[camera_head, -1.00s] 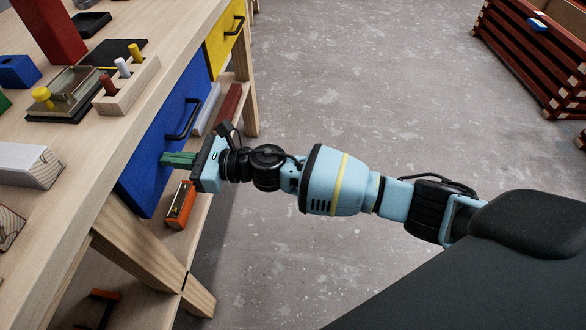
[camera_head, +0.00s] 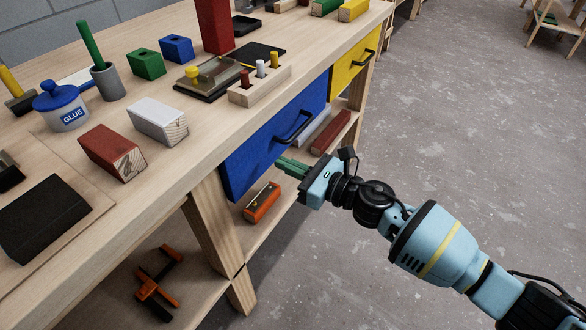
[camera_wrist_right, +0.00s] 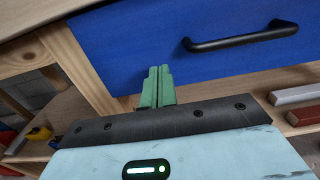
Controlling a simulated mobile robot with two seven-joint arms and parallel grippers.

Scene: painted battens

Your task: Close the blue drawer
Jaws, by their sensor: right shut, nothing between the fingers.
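The blue drawer (camera_head: 262,152) sits under the bench top, its front close beneath the top's edge, with no opening showing above it. Its black bar handle (camera_head: 294,127) also shows in the wrist view (camera_wrist_right: 240,39). My right gripper (camera_head: 281,161) has green fingers, shut and empty. They point at the lower part of the blue front, below and left of the handle. In the wrist view the fingertips (camera_wrist_right: 159,70) overlap the blue front's lower edge; I cannot tell whether they touch it. My left gripper is not in view.
The yellow drawer (camera_head: 350,70) is beside the blue one. Below, a shelf carries an orange tool (camera_head: 262,203) and red (camera_head: 331,132) and grey bars. A bench leg (camera_head: 218,235) stands left of my gripper. Open concrete floor (camera_head: 460,130) lies to the right.

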